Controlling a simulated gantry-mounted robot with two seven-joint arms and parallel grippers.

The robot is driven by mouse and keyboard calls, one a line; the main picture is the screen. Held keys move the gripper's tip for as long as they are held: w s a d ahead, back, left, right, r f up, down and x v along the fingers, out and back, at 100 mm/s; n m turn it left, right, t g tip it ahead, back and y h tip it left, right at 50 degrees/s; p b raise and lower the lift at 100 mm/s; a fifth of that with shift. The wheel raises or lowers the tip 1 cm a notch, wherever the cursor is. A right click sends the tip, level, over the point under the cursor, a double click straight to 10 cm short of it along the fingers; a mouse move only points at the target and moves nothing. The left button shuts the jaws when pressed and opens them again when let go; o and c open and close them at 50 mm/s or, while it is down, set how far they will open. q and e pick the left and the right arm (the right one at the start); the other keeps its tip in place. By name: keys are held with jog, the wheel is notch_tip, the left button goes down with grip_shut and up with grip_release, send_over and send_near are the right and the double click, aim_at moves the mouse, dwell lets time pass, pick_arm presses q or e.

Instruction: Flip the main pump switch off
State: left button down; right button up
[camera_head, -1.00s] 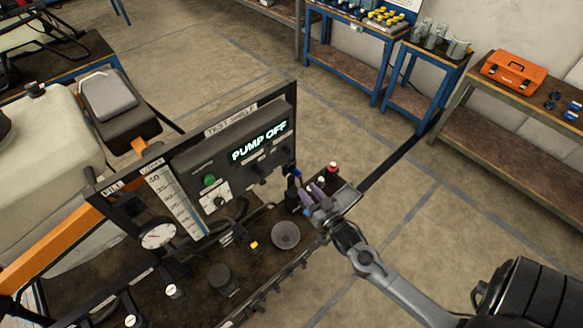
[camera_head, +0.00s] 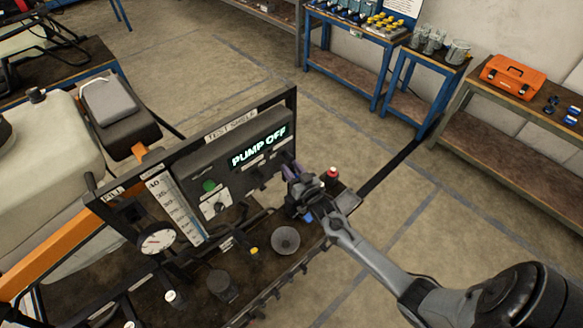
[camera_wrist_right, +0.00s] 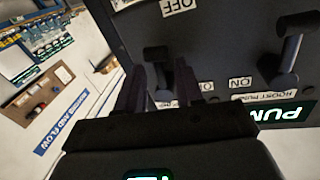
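The dark control panel (camera_head: 226,172) stands upright on the test bench, and its lit display (camera_head: 258,146) reads PUMP OFF. My right gripper (camera_head: 290,168) is at the panel's right end, just below the display, and covers part of the switch area. In the right wrist view, its two dark fingers (camera_wrist_right: 158,92) are apart, with a toggle switch lever (camera_wrist_right: 157,56) showing between and beyond them; contact cannot be told. A second toggle switch (camera_wrist_right: 289,57) is to the right. ON and OFF labels show near the switches; which is the main pump switch is not clear. My left gripper is out of view.
A red button (camera_head: 332,173) stands close behind my right gripper. A green button (camera_head: 209,186), a knob (camera_head: 215,207) and a round gauge (camera_head: 157,238) are to the left. A grey funnel-like disc (camera_head: 285,240) is on the bench in front. Open floor lies to the right.

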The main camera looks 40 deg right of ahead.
jog(key=shift+w, duration=0.25)
grip_shut()
jog(key=shift+d+f, duration=0.1)
